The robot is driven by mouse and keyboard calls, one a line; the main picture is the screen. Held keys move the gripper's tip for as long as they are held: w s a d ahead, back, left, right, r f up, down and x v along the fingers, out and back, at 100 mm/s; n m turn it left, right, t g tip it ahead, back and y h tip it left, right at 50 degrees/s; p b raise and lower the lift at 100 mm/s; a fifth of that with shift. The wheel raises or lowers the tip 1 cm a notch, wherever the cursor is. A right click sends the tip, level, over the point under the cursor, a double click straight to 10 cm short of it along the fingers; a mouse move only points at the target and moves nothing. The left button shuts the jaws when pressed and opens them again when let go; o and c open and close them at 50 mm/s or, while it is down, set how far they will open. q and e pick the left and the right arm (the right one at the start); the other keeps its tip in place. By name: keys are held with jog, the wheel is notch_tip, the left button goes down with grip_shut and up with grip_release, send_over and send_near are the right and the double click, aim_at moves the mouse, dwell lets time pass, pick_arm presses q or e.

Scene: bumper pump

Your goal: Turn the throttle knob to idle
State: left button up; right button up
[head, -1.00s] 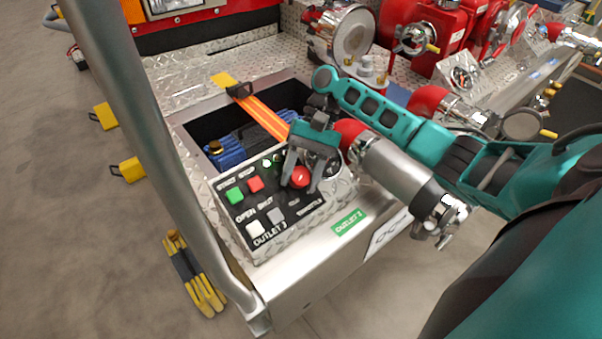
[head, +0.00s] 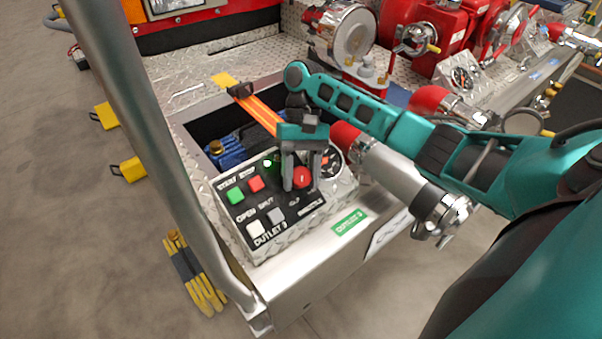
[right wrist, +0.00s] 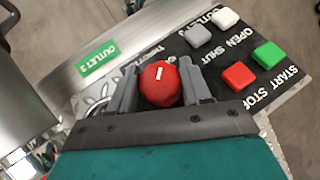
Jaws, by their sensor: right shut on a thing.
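The red throttle knob (head: 302,178) sits on the black control panel (head: 270,212). It also shows in the right wrist view (right wrist: 159,84), with a short white mark on its top. My right gripper (head: 302,182) is over the panel with one grey finger on each side of the knob, shut on it. In the right wrist view the fingers (right wrist: 160,92) flank the knob. The panel lettering by the knob is partly hidden by the fingers. My left gripper is not in view.
Beside the knob are a green START button (head: 236,196), a red STOP button (head: 255,184), and white (head: 256,229) and grey (head: 276,215) buttons. A red-ended metal outlet pipe (head: 385,165) lies close to the right of my gripper. A metal post (head: 150,140) stands at left.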

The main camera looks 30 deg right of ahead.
jog(key=shift+s+f, duration=0.15)
jog(key=o, duration=0.7)
jog(key=v, duration=1.3)
